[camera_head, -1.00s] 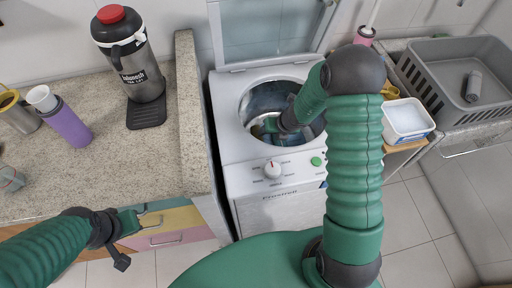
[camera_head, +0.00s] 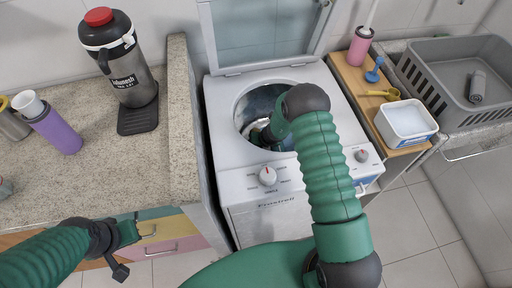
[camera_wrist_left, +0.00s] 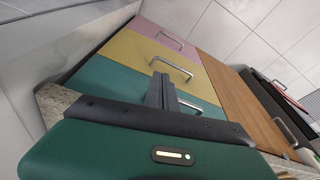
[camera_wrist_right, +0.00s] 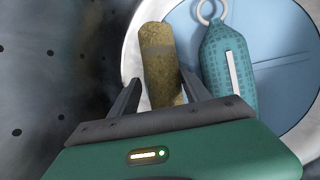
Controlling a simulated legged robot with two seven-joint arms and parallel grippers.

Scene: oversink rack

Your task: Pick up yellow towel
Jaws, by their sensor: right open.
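The yellow towel (camera_wrist_right: 160,62) looks like a rolled, mottled yellow-brown bundle in the washing machine drum, in the right wrist view. My right gripper (camera_wrist_right: 160,92) is open, with one finger on each side of the towel's near end. I cannot tell whether the fingers touch it. In the head view my right arm reaches into the washing machine (camera_head: 228,160) opening, and the towel is not clearly visible there. My left gripper (camera_wrist_left: 162,88) has its fingers together and empty, in front of the coloured drawers (camera_wrist_left: 150,55).
A teal patterned item (camera_wrist_right: 228,62) with a ring lies just right of the towel in the drum. The drum wall (camera_wrist_right: 50,70) curves close on the left. The raised lid (camera_head: 262,30) stands behind the opening. A white tub (camera_head: 407,122) and grey basket (camera_head: 462,80) are right.

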